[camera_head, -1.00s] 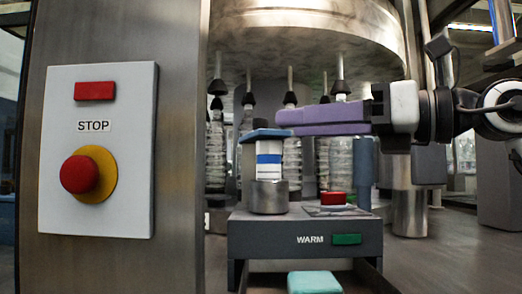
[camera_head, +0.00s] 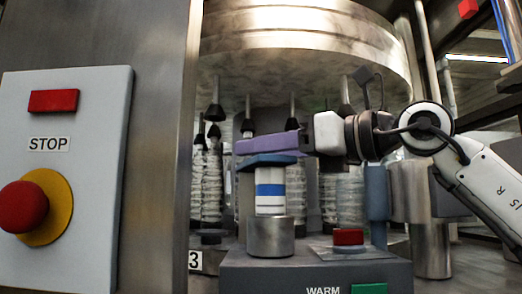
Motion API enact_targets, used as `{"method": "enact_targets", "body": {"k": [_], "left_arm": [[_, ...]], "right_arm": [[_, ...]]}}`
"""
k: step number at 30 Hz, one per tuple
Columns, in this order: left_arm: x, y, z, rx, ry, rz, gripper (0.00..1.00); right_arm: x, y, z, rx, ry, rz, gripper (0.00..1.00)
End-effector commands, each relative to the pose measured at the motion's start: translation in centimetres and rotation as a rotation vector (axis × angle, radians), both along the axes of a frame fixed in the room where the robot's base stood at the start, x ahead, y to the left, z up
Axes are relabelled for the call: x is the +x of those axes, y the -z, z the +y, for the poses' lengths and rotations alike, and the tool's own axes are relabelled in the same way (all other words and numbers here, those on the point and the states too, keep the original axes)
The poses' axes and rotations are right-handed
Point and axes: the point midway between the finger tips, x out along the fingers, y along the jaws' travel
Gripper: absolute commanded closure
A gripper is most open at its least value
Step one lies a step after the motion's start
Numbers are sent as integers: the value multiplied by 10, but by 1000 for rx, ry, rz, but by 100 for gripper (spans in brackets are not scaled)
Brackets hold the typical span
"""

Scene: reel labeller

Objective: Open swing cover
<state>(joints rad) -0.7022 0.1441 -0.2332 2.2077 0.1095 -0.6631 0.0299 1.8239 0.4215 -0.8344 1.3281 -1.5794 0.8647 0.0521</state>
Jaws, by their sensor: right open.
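A flat blue lid-like piece (camera_head: 266,160), which looks like the swing cover, lies over a white roll with a blue band (camera_head: 270,192). The roll stands upright in a metal cup (camera_head: 270,238) on the grey WARM unit. My right gripper (camera_head: 240,147) reaches in from the right with its purple fingers level, just above the blue piece. Its tips are near the piece's left end. The fingers overlap in this view, so the gap between them is hidden, and I cannot tell whether they touch the piece. My left gripper is not in view.
A blue post (camera_head: 376,205) stands right of the cup, and a red button (camera_head: 348,237) sits on the grey unit (camera_head: 310,266). Black nozzles and clear bottles stand behind, under a big metal drum (camera_head: 300,40). A STOP panel (camera_head: 70,110) is at left.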

Motion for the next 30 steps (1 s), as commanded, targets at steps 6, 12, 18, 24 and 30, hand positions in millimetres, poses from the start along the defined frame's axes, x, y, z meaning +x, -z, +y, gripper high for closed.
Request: {"method": "enact_targets", "body": {"k": [6, 12, 18, 24, 30], "left_arm": [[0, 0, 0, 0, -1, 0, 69], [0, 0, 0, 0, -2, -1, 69], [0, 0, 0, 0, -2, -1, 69], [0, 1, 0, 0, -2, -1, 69], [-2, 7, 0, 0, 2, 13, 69]], "right_arm": [[4, 0, 6, 0, 0, 0, 58], [4, 0, 6, 0, 0, 0, 65], [4, 0, 5, 0, 0, 0, 99], [4, 0, 6, 0, 1, 0, 100], [5, 2, 15, -1, 26, -1, 100]]}}
